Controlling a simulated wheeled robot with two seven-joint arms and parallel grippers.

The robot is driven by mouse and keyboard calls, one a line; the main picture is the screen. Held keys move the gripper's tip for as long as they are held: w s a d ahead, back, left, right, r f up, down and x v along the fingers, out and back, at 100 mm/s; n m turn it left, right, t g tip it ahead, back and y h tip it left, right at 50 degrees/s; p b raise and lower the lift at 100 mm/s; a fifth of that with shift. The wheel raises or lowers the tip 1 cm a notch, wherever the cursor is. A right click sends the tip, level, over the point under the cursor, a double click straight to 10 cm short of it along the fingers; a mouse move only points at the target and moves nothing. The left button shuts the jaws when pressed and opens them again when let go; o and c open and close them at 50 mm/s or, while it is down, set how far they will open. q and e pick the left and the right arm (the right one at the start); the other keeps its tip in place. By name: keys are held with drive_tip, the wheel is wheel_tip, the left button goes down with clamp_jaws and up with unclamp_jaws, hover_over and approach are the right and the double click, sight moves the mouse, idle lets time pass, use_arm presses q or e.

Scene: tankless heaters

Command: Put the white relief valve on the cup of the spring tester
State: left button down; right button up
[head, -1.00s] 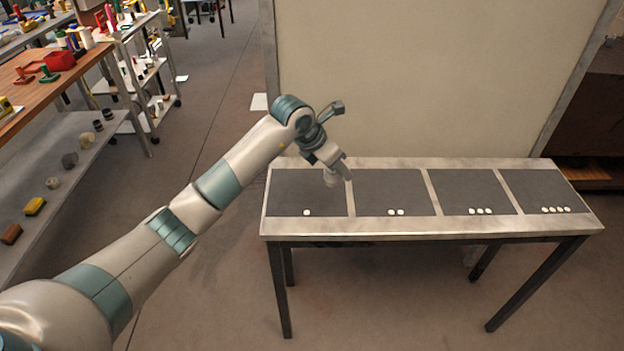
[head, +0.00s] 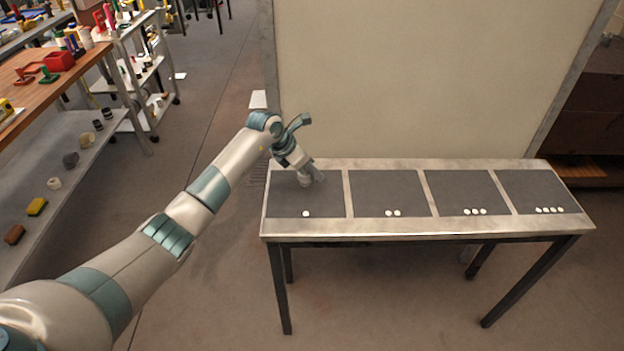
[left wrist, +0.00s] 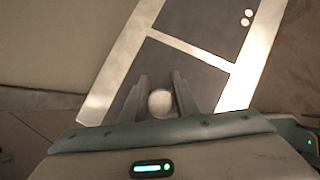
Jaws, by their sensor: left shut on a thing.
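My left gripper (head: 313,180) is shut on a white rounded thing, which looks like the white relief valve (head: 304,180). It is over the one-dot dark panel at the left end of the table. In the left wrist view the valve (left wrist: 160,102) shows as a pale round shape between the two fingers (left wrist: 159,95). Whether the valve touches the panel, I cannot tell. I cannot make out the spring tester or its cup in either view. My right gripper is not in view.
The metal-framed table (head: 400,226) has several dark panels marked with white dots; the other panels are empty. A pale wall panel (head: 420,80) stands behind it. At the left, a wooden bench (head: 60,80) and grey shelf (head: 75,185) hold assorted parts. Floor between is clear.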

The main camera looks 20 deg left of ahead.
use_arm(q)
wheel_tip(320, 180, down, 3)
drive_tip(key=shift+f+p, duration=0.15)
drive_tip(key=shift+p, duration=0.65)
drive_tip(key=shift+f, duration=0.25)
drive_tip(key=shift+f, duration=0.15)
drive_tip(key=c, duration=1.3)
unclamp_jaws()
drive_tip(key=shift+c, duration=0.2)
drive_tip(key=shift+r, duration=0.2)
